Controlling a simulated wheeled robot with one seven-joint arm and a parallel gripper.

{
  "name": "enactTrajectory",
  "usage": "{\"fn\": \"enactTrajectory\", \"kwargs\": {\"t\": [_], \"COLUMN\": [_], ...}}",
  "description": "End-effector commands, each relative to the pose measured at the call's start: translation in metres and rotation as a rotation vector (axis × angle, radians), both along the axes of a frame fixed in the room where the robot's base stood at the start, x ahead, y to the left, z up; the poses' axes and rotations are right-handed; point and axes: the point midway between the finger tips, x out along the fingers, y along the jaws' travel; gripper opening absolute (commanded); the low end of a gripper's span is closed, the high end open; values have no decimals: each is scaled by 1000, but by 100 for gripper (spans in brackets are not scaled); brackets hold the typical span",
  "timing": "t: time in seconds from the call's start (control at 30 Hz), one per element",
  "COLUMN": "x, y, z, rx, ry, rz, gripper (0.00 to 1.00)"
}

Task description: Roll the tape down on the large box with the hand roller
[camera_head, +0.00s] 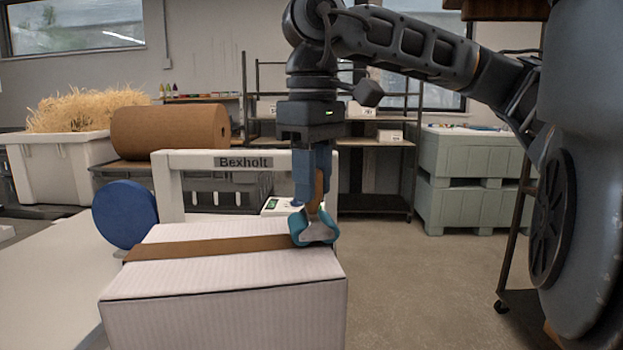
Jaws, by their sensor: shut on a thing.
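The large white box (225,312) stands closed at the front, left of centre. A strip of brown tape (205,248) runs across its top from the left edge towards the right. My gripper (316,190) points straight down over the box's right end and is shut on the handle of the hand roller (316,228). The roller has a teal and grey head and a brown handle. Its head is at the right end of the visible tape and appears to touch the box top. The roller's underside and any tape beneath it are hidden.
A white frame marked Bexholt (190,160) stands just behind the box. A blue disc (125,214) is at the box's back left. A brown paper roll (170,131) and a straw-filled bin (75,145) are further back. Green crates (470,180) stand at right; the floor before them is clear.

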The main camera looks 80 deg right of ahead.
Motion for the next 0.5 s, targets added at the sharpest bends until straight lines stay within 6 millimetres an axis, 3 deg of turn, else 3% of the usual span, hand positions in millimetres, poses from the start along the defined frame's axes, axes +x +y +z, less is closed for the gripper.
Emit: {"fn": "enactTrajectory", "kwargs": {"t": [0.5], "x": [0], "y": [0], "z": [38], "rx": [0], "ry": [-1], "rz": [1], "gripper": [8]}}
